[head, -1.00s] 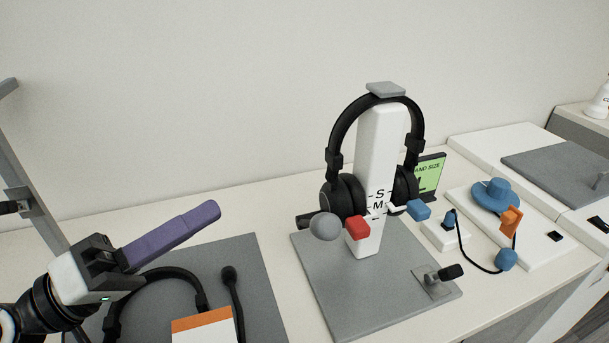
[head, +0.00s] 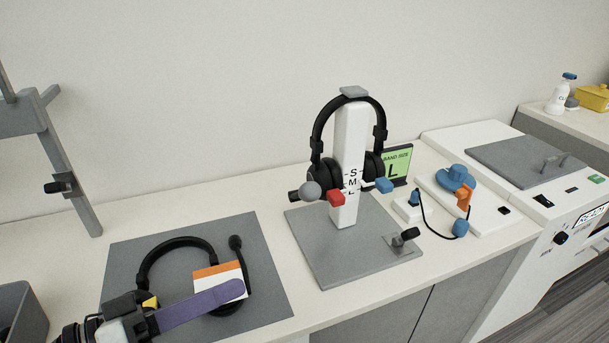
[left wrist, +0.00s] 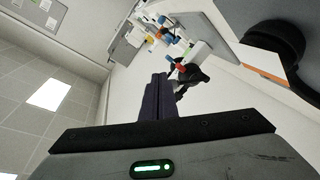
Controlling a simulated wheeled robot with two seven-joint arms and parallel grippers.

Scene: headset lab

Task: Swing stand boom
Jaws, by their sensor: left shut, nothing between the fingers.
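A headset (head: 348,112) hangs on a white stand post (head: 348,160) marked with letters, rising from a grey base plate (head: 335,260). At the post's left, a short black rod (head: 294,196) ends near a grey ball (head: 311,189). A red block (head: 336,197) and a blue block (head: 384,185) sit at the front and right of the post. My left gripper (head: 238,289) has purple fingers, shut and empty, well left of and in front of the stand. In the left wrist view the fingers (left wrist: 158,85) lie together, with the stand beyond them. My right gripper is not in view.
Under my left gripper a grey mat (head: 125,265) holds a second headset (head: 165,246) with a microphone and an orange-white card (head: 218,270). A grey frame (head: 65,160) stands at left. A green display (head: 396,163) and a white board with a blue hat-shaped piece (head: 456,178) are right.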

